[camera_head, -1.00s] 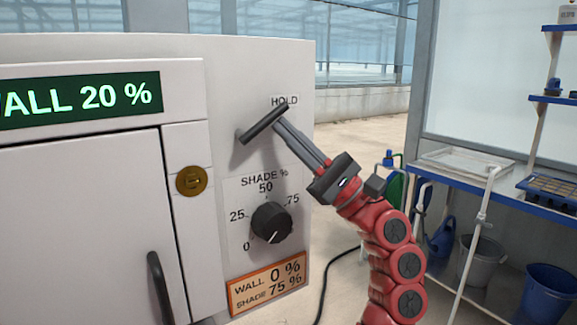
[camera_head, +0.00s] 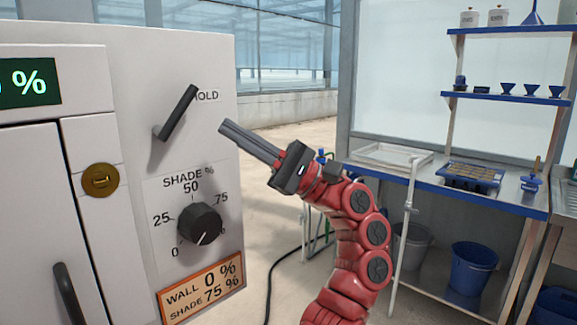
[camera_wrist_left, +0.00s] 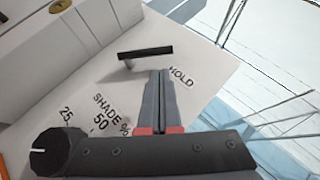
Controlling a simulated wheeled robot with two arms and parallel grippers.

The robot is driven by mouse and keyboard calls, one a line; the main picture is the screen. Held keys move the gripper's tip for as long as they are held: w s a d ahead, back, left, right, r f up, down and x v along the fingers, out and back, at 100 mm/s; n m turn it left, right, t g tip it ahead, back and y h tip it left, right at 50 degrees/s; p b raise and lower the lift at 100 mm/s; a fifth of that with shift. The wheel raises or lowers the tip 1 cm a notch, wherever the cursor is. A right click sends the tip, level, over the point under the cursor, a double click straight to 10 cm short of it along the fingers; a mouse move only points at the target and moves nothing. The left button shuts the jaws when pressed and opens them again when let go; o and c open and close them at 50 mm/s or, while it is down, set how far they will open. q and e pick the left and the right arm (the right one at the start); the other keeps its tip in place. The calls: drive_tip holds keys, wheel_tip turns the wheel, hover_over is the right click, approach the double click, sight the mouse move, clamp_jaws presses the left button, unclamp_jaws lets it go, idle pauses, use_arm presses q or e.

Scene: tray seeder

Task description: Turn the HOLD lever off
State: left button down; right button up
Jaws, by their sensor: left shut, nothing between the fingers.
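The HOLD lever (camera_head: 177,112) is a dark bar on the upper right of the white cabinet front, tilted up to the right, beside the HOLD label (camera_head: 207,96). It also shows in the left wrist view (camera_wrist_left: 146,52), just beyond the fingertips. My left gripper (camera_head: 226,127) is shut and empty, right of the lever and apart from it in the head view. Its two fingers lie together in the left wrist view (camera_wrist_left: 160,76). My right gripper is not in view.
Below the lever are the SHADE % knob (camera_head: 200,223) and an orange card (camera_head: 202,288) reading WALL 0 %, SHADE 75 %. A brass lock (camera_head: 100,180) sits at left. A blue-edged bench (camera_head: 470,190) with shelves stands at right.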

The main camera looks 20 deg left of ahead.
use_arm(q)
drive_tip(key=v, duration=1.2)
drive_tip(key=shift+b, duration=0.4)
drive_tip(key=shift+f, duration=0.25)
